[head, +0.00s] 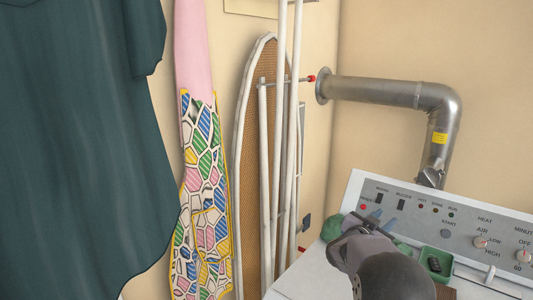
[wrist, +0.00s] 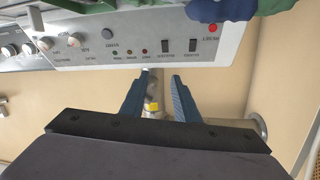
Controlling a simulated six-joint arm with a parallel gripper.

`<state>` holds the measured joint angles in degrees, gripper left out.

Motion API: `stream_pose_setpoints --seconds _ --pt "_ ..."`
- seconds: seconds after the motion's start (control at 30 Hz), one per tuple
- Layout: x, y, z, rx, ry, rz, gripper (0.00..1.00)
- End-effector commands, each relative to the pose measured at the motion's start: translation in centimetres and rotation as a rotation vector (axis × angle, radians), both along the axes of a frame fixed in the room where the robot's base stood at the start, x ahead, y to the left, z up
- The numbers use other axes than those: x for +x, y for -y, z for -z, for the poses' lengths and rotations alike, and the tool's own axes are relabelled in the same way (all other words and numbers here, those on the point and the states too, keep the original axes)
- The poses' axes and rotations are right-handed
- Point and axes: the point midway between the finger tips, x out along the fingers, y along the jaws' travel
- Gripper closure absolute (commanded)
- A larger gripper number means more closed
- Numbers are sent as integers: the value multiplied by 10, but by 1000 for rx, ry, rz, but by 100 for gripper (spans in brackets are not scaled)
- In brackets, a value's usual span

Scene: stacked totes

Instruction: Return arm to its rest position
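My gripper (head: 382,222) is over the left part of the white dryer's top in the head view, in front of its control panel (head: 412,209). In the wrist view, the two blue fingers of my gripper (wrist: 159,75) stand apart with nothing held between them. The wall and part of a metal pipe show through the gap. My dark wrist covers part of the dryer top in the head view.
A green tray (head: 447,262) with a dark item sits right of my gripper. Green cloth (wrist: 88,6) and blue cloth (wrist: 225,9) lie near the panel. A metal duct (head: 385,91) runs behind. An ironing board (head: 258,130) and a hanging dark garment (head: 80,140) are left.

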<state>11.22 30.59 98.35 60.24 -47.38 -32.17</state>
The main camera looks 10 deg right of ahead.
Motion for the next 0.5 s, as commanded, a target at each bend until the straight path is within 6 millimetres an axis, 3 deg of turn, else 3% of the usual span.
stream_pose_setpoints --seconds 0.1,0.23,0.37,0.5 --pt "11 -74 11 93 -102 -277 72" --pt "-10 -154 42 202 -271 -531 72" --pt "-61 -218 78 305 -479 -718 72" --pt "-138 -265 112 397 -726 -849 72"
